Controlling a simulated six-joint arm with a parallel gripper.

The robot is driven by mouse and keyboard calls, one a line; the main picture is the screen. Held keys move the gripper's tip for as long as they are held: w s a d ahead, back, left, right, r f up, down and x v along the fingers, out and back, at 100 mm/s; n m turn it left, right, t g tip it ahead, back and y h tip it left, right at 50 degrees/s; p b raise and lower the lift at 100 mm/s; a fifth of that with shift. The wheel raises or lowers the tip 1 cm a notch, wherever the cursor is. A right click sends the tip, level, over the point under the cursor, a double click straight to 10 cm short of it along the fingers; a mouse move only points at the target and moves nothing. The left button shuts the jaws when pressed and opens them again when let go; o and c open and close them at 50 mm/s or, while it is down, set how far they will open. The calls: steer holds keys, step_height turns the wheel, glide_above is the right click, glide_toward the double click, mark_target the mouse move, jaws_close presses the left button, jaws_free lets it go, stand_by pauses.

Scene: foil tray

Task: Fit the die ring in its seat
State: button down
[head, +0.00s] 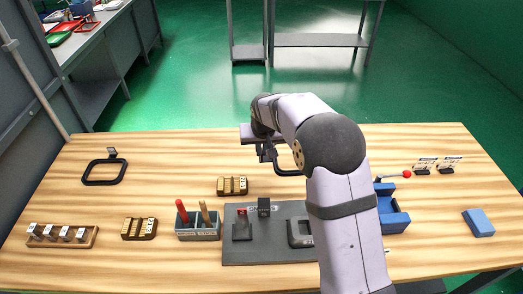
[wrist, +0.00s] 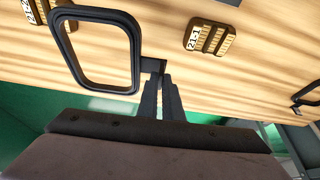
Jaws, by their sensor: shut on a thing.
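My gripper (wrist: 160,85) is shut on the tab of a black rounded-rectangular die ring (wrist: 136,60). The ring stretches out to the left of the fingers in the wrist view, above the wooden table. In the head view my gripper (head: 266,155) is over the far middle of the table, and only a dark curved piece of the ring (head: 287,172) shows beside my arm. A grey plate (head: 262,252) lies nearer, with a light-edged frame (head: 293,236) on it that may be the seat; my arm hides its right part.
A second black ring with a tab (head: 104,182) lies at the left. Brass blocks (head: 232,186), a tool holder (head: 198,233), a rack of labelled pieces (head: 62,242), a blue open fixture (head: 398,220) and a blue block (head: 479,222) stand around.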

steer(key=shift+r+p, duration=1.55)
steer(key=shift+r, duration=0.8)
steer(key=shift+w+d+f, duration=0.1)
steer(key=shift+d, duration=0.15)
steer(key=s+d+f+m+g+h, duration=0.1)
steer(key=s+d+m+g+h, duration=0.1)
steer(key=s+d+m, duration=0.3)
steer(key=s+d+f+m+g+h+b, duration=0.1)
steer(key=s+d+m, duration=0.5)
steer(key=m, duration=0.7)
steer(key=shift+s+d+f+m+g+h, duration=0.2)
steer(key=shift+d+f+m+g+h, duration=0.1)
steer(key=shift+d+f+g+h, duration=0.5)
steer(key=shift+a, duration=0.15)
